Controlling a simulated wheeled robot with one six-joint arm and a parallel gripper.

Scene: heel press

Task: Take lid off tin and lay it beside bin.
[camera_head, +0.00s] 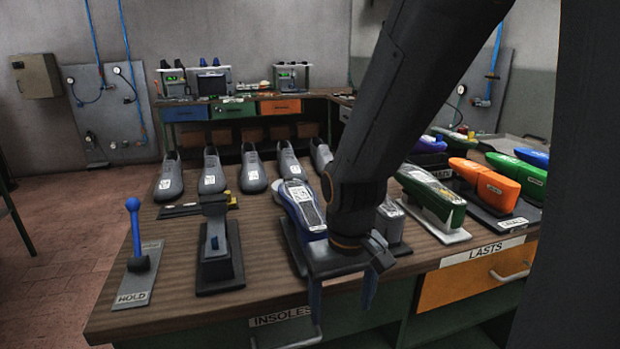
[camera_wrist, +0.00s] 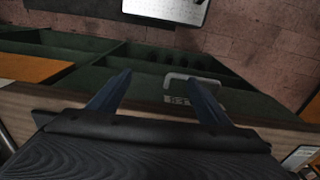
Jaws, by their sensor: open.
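I cannot make out a tin, a lid or a bin for certain in either view. My gripper (camera_head: 342,292) hangs at the front edge of the wooden bench (camera_head: 180,285), with its two blue fingers apart and nothing between them. In the wrist view my gripper (camera_wrist: 160,80) is also open and empty, with the cabinet front beyond it. A small grey block-like thing (camera_head: 391,222) stands just behind the gripper, partly hidden by my arm, and I cannot tell what it is. My arm hides part of the bench middle.
A blue-and-grey shoe-shaped piece (camera_head: 301,205) stands left of my arm. A blue-knobbed lever (camera_head: 137,235) and a dark clamp (camera_head: 217,245) are further left. Several grey shoes (camera_head: 211,172) line the back. A green stapler-like tool (camera_head: 431,195) and orange last (camera_head: 485,183) stand right.

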